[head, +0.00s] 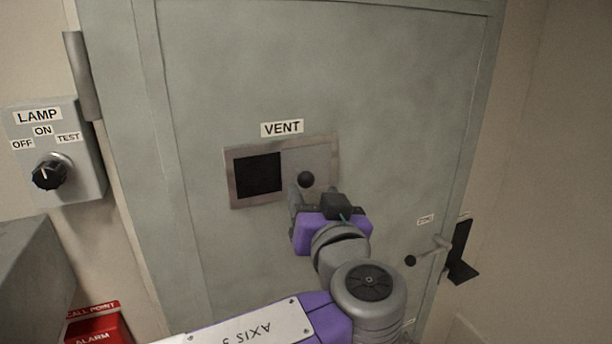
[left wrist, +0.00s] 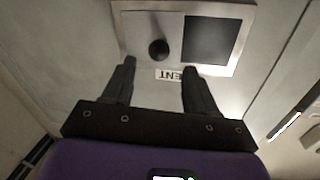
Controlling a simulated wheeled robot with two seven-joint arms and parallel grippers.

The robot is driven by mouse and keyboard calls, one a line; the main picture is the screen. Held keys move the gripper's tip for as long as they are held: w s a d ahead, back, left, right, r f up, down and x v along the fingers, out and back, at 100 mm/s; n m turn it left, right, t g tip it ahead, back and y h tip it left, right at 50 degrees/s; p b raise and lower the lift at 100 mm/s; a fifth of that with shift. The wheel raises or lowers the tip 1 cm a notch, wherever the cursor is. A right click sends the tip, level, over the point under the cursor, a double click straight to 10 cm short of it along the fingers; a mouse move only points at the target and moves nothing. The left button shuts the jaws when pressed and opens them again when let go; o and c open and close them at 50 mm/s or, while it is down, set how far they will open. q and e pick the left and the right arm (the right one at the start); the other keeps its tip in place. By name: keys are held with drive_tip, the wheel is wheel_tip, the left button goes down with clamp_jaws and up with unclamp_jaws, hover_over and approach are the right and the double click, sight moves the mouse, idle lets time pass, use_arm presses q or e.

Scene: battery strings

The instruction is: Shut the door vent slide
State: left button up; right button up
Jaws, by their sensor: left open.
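The vent (head: 234,198) is a metal frame set in the grey-green door (head: 390,110). Its left part is a dark square opening (head: 258,173); its right part is a grey slide plate (head: 322,160) with a round black knob (head: 306,179). My left gripper (head: 314,191) is open just below and in front of the knob. In the left wrist view, which is upside down, the knob (left wrist: 158,49) lies ahead of the gap between the two spread fingertips (left wrist: 159,66), and the opening (left wrist: 207,40) is to its right. I cannot tell whether the fingers touch anything. My right gripper is not in view.
A VENT label (head: 282,128) is above the frame. A grey lamp switch box (head: 85,125) is on the wall at left, with a red alarm call point (head: 97,328) below. A door handle (head: 432,249) sticks out at lower right. The door around the vent is flat and clear.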

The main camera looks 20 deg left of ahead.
sight(308, 183)
use_arm(q)
drive_tip(key=p+x, duration=0.2)
drive_tip(key=x, duration=0.4)
drive_tip(key=shift+w, duration=0.15)
drive_tip(key=shift+w+a+f, duration=0.1)
drive_tip(key=shift+w+a, duration=0.15)
drive_tip(key=shift+w, duration=0.2)
drive_tip(key=shift+c, duration=0.3)
clamp_jaws()
